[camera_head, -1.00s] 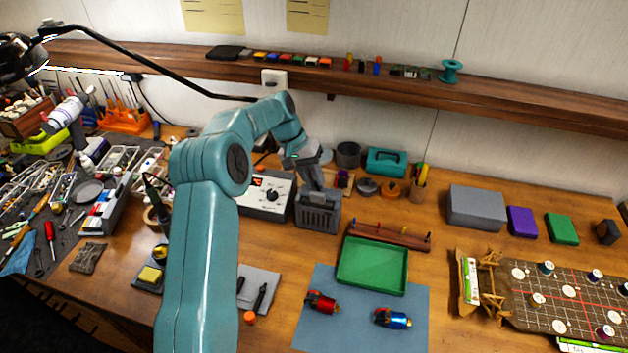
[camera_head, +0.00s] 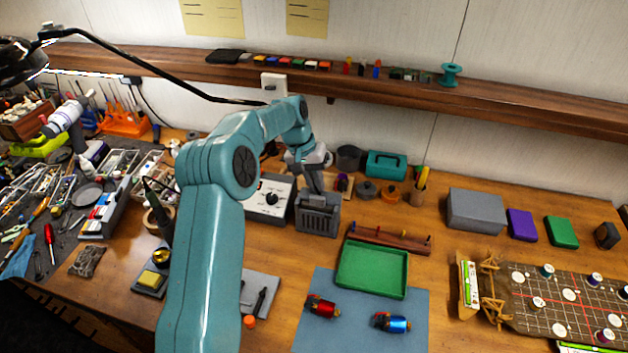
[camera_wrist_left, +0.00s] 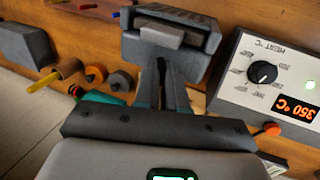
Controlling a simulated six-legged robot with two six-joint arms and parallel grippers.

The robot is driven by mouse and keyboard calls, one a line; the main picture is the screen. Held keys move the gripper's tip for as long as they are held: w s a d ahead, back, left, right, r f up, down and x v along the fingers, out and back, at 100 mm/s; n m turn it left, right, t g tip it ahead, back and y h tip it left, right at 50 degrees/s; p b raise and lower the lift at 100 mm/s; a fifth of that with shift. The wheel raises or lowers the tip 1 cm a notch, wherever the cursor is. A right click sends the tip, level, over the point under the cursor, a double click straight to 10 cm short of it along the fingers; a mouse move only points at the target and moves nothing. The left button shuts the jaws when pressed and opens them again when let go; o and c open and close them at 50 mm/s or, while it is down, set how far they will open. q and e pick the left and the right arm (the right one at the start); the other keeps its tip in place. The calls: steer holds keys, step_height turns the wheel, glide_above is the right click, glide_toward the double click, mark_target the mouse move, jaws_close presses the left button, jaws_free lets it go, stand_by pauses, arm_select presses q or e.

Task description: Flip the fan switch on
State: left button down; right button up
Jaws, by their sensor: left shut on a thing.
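The fan is a dark grey box with a slotted front (camera_head: 317,219), standing on the wooden bench right of the heat control box. My left gripper (camera_head: 315,190) reaches down onto the top of the fan from behind. In the left wrist view the fan (camera_wrist_left: 145,53) is at the top middle, and the two dark fingers of my left gripper (camera_wrist_left: 172,68) run up to it, close together. They are shut on a part at the fan's top. The switch itself is not clearly visible, so I cannot tell its position. My right gripper is out of view.
The heat control box (camera_head: 265,208) stands close left of the fan; its display reads 350 °C in the wrist view. A green tray (camera_head: 372,270) lies in front.

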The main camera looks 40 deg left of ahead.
mark_target(328, 195)
arm_select(q)
steer(key=y, duration=0.1)
steer(key=d+g+y, duration=0.1)
steer(key=w+g+y, duration=0.1)
steer(key=shift+d+r+y+p, duration=0.1)
steer(key=shift+d+y+p, duration=0.2)
steer(key=shift+y, duration=0.1)
steer(key=shift+w+d+f+g+y, duration=0.15)
steer(key=shift+d+g+y, duration=0.25)
steer(key=shift+y, duration=0.45)
steer(key=shift+w+d+f+g+y, duration=0.1)
steer(key=shift+w+d+g+y, duration=0.1)
steer(key=shift+g+y, duration=0.55)
steer(key=c, duration=1.5)
jaws_free()
steer(key=shift+s, duration=0.1)
steer(key=v, duration=1.2)
steer(key=shift+s+d+f, duration=0.1)
steer(key=shift+d, duration=0.1)
